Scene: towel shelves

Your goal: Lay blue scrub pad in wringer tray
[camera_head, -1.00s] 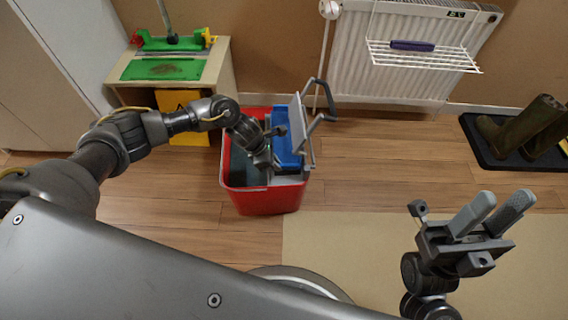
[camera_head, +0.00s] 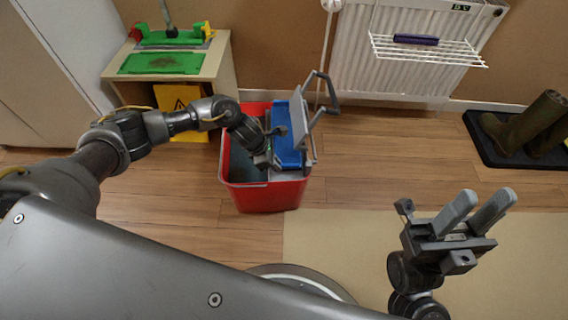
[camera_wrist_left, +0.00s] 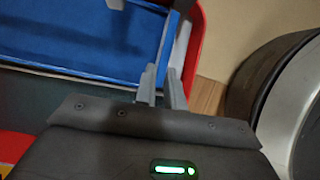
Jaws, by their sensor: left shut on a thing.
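A red bucket (camera_head: 262,198) stands on the floor with a grey-framed wringer (camera_head: 306,138) at its right side. Blue (camera_head: 286,148) fills the wringer; in the wrist view it is a broad flat blue surface (camera_wrist_left: 90,38) with a brighter blue edge. I cannot clearly separate the scrub pad from the tray. My left gripper (camera_head: 273,165) reaches down into the bucket's opening, beside the wringer. Its fingers (camera_wrist_left: 160,85) are closed at the near right corner of the blue, apparently on the pad; the grip itself is mostly hidden. My right gripper (camera_head: 488,198) is empty, fingers apart, over the beige mat.
The wringer's grey handle (camera_head: 322,92) sticks up at the back right. A small bench (camera_head: 222,65) with a green mat (camera_head: 150,65) stands at the back left. A radiator (camera_head: 360,60) with a wire rack is behind. Boots (camera_head: 535,125) stand on a black tray at the right.

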